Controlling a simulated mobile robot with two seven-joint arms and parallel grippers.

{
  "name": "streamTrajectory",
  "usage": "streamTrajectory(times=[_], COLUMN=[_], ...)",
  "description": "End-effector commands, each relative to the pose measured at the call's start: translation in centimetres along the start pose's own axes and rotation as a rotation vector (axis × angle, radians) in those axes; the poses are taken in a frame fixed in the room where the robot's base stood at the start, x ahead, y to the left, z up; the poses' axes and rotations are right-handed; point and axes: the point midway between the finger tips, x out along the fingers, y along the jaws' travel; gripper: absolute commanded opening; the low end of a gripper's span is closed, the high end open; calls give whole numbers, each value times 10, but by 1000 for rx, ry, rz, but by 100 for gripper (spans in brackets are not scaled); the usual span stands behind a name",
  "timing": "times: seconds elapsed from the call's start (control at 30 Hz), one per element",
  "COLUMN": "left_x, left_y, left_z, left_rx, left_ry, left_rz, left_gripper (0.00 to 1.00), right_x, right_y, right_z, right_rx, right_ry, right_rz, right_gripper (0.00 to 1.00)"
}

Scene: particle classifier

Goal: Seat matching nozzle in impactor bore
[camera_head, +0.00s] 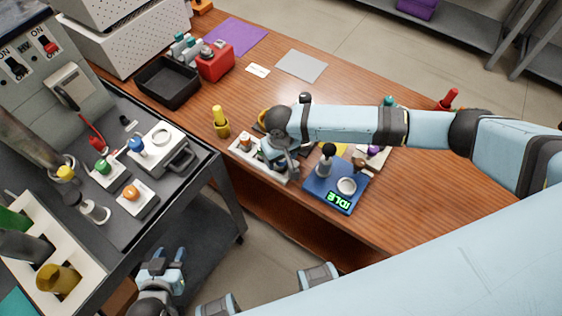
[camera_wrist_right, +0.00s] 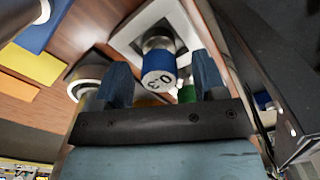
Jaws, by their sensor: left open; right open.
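A nozzle with a blue band (camera_wrist_right: 158,80), whose printed label appears to read 0.3, shows between the fingers of my right gripper (camera_wrist_right: 161,66). It is at a white square-framed holder (camera_wrist_right: 125,40); the fingers are apart, with gaps beside the nozzle. In the head view my right gripper (camera_head: 282,166) is over the white holder plate (camera_head: 246,160) on the wooden table, and the arm hides much of it. A blue device with a green IDLE display (camera_head: 338,192) stands just right of it; I cannot tell where the impactor bore is. My left gripper (camera_head: 172,262) is open and empty.
A grey cart (camera_head: 205,160) at left carries several small coloured-knob parts and a white ring-topped unit (camera_head: 160,140). A yellow-topped part (camera_head: 220,122), black tray (camera_head: 168,84) and red box (camera_head: 215,62) stand on the table. The table's right end is mostly clear.

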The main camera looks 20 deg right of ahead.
Motion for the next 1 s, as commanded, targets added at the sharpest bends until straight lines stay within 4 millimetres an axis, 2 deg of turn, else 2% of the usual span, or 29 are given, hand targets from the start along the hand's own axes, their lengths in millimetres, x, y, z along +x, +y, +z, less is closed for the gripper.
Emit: streamTrajectory(times=[0.1, 0.33, 0.5, 0.57, 0.6, 0.87, 1.0], left_x=[1, 1, 1, 1, 1, 1, 0], left_y=[0, 0, 0, 0, 0, 0, 0], left_z=[0, 0, 0, 0, 0, -1, -1], left_rx=[0, 0, -1, -1, -1, -1, -1], left_ry=[1, 1, 1, 1, 1, 2, 2], left_rz=[0, 0, 0, 0, 0, 0, 0], left_gripper=[43, 43, 43, 43, 43, 43, 43], right_x=[9, 9, 9, 9, 9, 8, 0], right_y=[0, 0, 0, 0, 0, 0, 0], right_z=[0, 0, 0, 0, 0, 0, 0], right_rx=[0, 0, 0, 0, 0, 0, -1], right_ry=[1, 1, 1, 1, 1, 1, 2], right_rz=[0, 0, 0, 0, 0, -1, -2], right_gripper=[64, 64, 25, 12, 9, 9, 9])
